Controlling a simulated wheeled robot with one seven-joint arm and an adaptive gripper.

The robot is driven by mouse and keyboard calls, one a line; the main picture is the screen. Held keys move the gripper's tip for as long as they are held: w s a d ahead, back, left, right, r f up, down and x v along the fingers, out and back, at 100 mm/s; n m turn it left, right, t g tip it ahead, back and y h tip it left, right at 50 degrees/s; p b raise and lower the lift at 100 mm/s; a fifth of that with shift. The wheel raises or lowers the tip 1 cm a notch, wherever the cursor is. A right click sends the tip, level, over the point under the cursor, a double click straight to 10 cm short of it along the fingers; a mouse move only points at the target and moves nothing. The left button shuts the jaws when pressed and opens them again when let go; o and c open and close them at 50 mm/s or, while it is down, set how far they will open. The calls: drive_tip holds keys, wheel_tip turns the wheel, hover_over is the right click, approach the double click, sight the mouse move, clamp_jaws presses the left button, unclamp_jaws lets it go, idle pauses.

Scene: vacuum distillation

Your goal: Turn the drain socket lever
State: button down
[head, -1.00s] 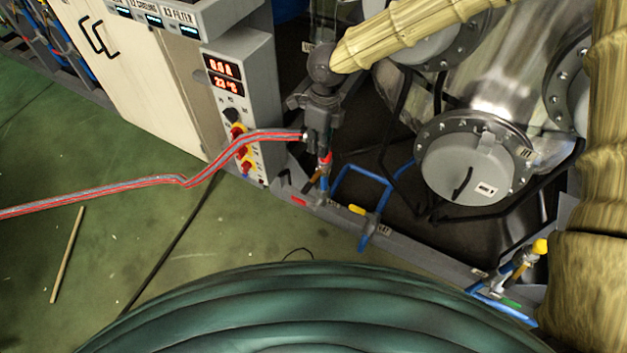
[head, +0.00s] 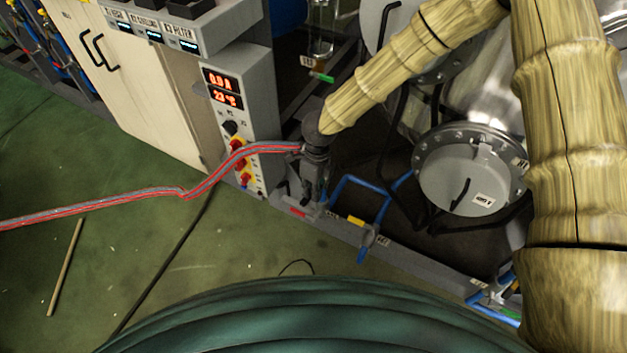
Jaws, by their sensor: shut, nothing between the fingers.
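My gripper (head: 311,192) points down at the low drain pipework beside the control box. Its fingers look closed, with nothing seen between them. It covers the drain socket and the red lever there, so I cannot tell whether the fingers touch the lever or how it is turned. A red tag (head: 298,212) marks the frame rail just below the gripper. A blue drain pipe (head: 352,181) runs to the right of the gripper, with a yellow tag (head: 356,220) by its lower end.
A control box (head: 262,110) with red readouts and knobs stands close on the left. A round flanged vessel cover (head: 462,178) is at the right. The green floor (head: 190,260) is mostly clear.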

drive_tip(key=shift+f, duration=0.6)
